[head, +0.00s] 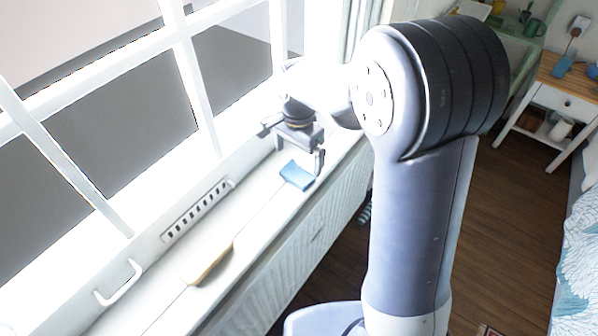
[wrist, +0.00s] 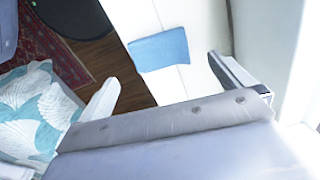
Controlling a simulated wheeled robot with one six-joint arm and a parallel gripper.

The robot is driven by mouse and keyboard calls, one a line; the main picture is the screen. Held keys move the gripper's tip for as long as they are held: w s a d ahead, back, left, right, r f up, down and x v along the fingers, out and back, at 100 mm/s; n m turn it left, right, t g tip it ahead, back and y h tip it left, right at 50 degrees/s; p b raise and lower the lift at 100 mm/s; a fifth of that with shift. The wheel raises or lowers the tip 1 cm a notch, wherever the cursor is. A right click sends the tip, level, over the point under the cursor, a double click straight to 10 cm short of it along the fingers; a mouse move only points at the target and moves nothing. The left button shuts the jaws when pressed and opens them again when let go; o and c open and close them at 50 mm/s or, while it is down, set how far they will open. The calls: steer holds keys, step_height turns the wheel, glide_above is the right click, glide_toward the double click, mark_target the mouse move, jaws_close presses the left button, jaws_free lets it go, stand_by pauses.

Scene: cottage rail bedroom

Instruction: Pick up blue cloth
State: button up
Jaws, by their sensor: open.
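The blue cloth (head: 297,175) lies flat on the white window sill (head: 262,215) in the head view, near the sill's room-side edge. In the wrist view the cloth (wrist: 159,50) shows as a blue folded piece beyond the fingertips, between the two fingers' lines. My gripper (head: 297,155) is just above and beside the cloth, with its fingers apart and nothing between them. The wrist view also shows my gripper (wrist: 162,82) with its two fingers wide apart. I see no contact between the fingers and the cloth.
A wooden-coloured object (head: 208,263) lies on the sill nearer to me. The white window frame (head: 187,85) rises along the left. A bed (wrist: 35,105) and wooden floor (head: 500,225) lie on the room side. A small table (head: 570,90) stands at the back right.

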mark_target(298, 171)
step_height(298, 171, down, 6)
steer(key=shift+r+p, duration=0.1)
steer(key=shift+p, duration=0.35)
steer(key=c, duration=1)
